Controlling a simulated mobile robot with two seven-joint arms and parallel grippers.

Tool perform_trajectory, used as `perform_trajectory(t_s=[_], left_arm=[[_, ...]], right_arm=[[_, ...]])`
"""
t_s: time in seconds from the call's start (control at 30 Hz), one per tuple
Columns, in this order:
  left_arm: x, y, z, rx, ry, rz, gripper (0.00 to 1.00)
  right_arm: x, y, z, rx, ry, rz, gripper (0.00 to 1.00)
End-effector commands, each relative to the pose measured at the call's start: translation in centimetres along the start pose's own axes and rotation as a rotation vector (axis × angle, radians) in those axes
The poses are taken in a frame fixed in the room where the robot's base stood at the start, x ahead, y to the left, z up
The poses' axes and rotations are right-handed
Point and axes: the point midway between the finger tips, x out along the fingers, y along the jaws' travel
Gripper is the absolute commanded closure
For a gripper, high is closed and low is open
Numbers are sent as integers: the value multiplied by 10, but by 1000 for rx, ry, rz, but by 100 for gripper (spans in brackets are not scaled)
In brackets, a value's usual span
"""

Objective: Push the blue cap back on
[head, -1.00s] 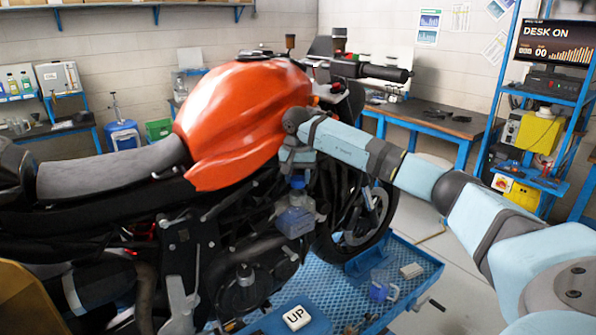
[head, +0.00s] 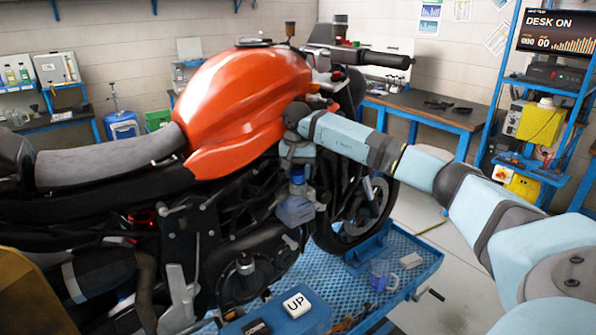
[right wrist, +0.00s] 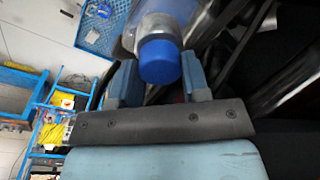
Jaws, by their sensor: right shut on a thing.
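The blue cap (head: 297,175) is at the top of a translucent grey-blue bottle (head: 295,210), in front of the motorcycle's engine. My right gripper (head: 298,164) points down over it in the head view. In the right wrist view, the cap (right wrist: 160,62) is between the two fingers of my right gripper (right wrist: 163,78), which are shut against its sides. The bottle (right wrist: 168,22) shows just beyond the cap. Whether the cap is fully seated on the neck is too hidden to tell. My left gripper is not in view.
The motorcycle (head: 245,105) stands just behind the bottle. A blue tray (head: 415,262) below carries a clear blue mug (head: 382,275) and a small pale block (head: 411,260). A shelf rack (head: 500,100) stands right.

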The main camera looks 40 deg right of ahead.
Motion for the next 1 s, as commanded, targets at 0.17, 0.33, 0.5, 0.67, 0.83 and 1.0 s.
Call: perform_trajectory(t_s=[0.17, 0.33, 0.5, 0.67, 0.83, 1.0], left_arm=[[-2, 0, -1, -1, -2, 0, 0], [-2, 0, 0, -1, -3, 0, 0], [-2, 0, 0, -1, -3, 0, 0], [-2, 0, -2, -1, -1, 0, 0], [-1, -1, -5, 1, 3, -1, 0], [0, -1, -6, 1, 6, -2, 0]], right_arm=[[-2, 0, 0, 0, 0, 0, 78], [-2, 0, 0, 0, 0, 0, 78], [-2, 0, 0, 0, 0, 0, 78], [-1, 0, 0, 0, 0, 0, 78], [0, 0, 1, 0, 0, 0, 78], [0, 0, 1, 0, 0, 0, 78]])
